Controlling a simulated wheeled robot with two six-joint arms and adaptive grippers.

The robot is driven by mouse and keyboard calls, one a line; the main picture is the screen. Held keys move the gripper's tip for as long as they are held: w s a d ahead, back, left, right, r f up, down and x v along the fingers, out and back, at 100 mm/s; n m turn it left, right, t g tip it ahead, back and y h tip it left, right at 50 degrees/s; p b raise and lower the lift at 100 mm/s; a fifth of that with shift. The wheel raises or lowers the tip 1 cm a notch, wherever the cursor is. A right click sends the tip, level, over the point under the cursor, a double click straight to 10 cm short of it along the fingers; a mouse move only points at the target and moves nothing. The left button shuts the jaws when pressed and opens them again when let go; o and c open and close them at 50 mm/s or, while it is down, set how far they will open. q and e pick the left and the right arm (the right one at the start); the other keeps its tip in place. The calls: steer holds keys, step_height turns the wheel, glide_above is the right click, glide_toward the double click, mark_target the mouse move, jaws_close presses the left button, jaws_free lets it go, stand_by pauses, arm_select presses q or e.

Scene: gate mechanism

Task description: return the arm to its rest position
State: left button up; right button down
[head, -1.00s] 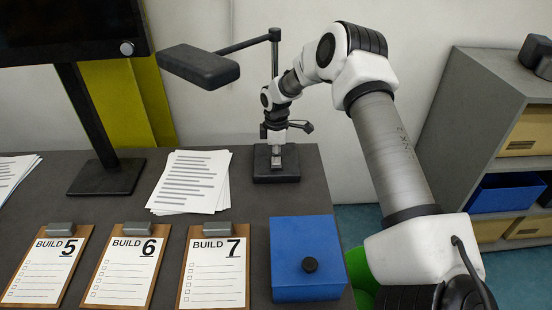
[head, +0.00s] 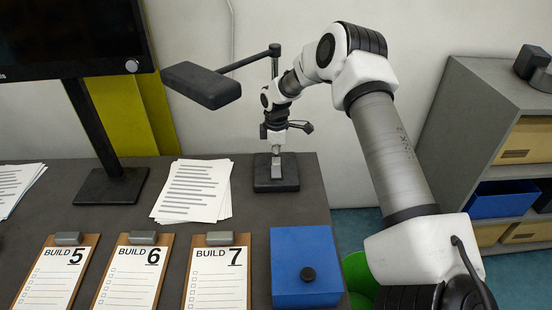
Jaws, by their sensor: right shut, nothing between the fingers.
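My right arm comes in from the lower right and arches over the back right part of the desk. Its gripper (head: 276,150) points down, shut and empty, in front of the base of the lamp stand (head: 276,184). I cannot tell whether the fingertips touch the stand. My left gripper is not in view.
A dark lamp head (head: 203,86) reaches left from the stand. A blue box (head: 300,285) with a black knob sits at the desk's right edge. A grey shelf (head: 475,150) is at right.

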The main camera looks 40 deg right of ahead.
step_height(320, 180, up, 2)
steer(key=shift+r+p, duration=0.25)
steer(key=shift+p, duration=0.55)
steer(key=shift+f, duration=0.1)
